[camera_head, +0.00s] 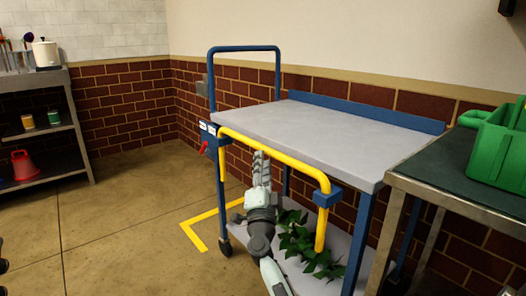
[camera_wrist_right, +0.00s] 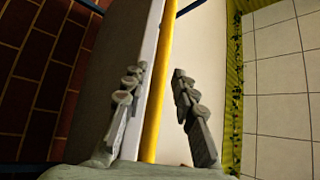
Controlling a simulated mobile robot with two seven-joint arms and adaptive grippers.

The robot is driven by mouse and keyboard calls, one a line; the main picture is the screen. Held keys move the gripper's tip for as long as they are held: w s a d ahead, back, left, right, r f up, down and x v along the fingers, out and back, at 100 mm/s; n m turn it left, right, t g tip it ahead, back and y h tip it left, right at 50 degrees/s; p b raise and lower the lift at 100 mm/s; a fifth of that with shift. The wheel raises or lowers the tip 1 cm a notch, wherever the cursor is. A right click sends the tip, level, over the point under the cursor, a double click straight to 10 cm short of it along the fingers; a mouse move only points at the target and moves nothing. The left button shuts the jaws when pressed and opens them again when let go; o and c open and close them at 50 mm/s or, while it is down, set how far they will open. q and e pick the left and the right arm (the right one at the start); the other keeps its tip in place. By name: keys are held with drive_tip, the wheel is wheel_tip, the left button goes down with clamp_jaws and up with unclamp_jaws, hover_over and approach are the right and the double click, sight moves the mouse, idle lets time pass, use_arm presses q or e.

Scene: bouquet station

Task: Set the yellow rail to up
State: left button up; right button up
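The yellow rail (camera_head: 290,163) runs along the front of the blue-framed cart, near the level of its grey top (camera_head: 320,130). It bends down at its right end, beside a blue bracket (camera_head: 327,196). My right gripper (camera_head: 261,160) comes up from below, with its fingertips at the rail's middle stretch. In the right wrist view the fingers (camera_wrist_right: 156,105) stand apart, and the yellow rail (camera_wrist_right: 160,75) passes between them, nearer the left finger. Whether a finger touches it I cannot tell. My left gripper is in neither view.
Green foliage (camera_head: 308,246) lies on the cart's lower shelf (camera_head: 338,240). A red part (camera_head: 204,147) sits at the cart's left corner post. A dark-topped table (camera_head: 455,165) with a green crate (camera_head: 499,145) stands close at right. Floor at left is clear, with yellow marking (camera_head: 196,237).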

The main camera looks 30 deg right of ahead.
drive_tip(key=x, duration=0.6)
drive_tip(key=shift+a, duration=0.1)
drive_tip(key=shift+c, duration=0.5)
clamp_jaws()
